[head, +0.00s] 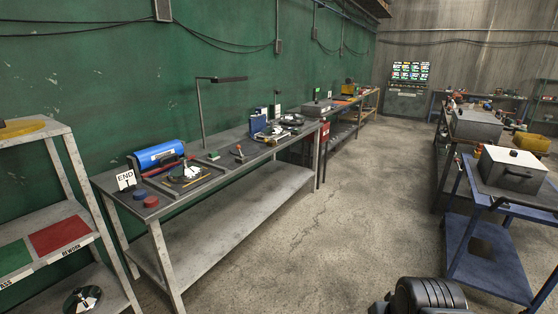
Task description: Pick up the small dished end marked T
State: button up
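A white sign reading "END" with a letter that looks like T (125,180) stands at the near left end of the long grey bench (215,254). A dark round piece with a white patch (191,174) lies on a dark board on that bench. Another dark round piece with a white patch (82,299) is on the low shelf of the left rack. Both are too small to read, so I cannot tell which is the small dished end marked T. My gripper is not in view; a dark part at the bottom edge looks like my arm.
A blue cylinder (157,155), a red disc (151,201) and a lamp (203,115) are on the bench. The left rack has green and red (59,235) pads. A blue cart (489,264) carrying a grey box (513,170) stands right. The concrete aisle (335,220) is clear.

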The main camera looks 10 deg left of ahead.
aim_at(186, 172)
jog(key=u, duration=0.35)
jog(key=i, duration=1.8)
jog(key=u, duration=1.6)
jog(key=i, duration=1.5)
jog(key=u, duration=0.95)
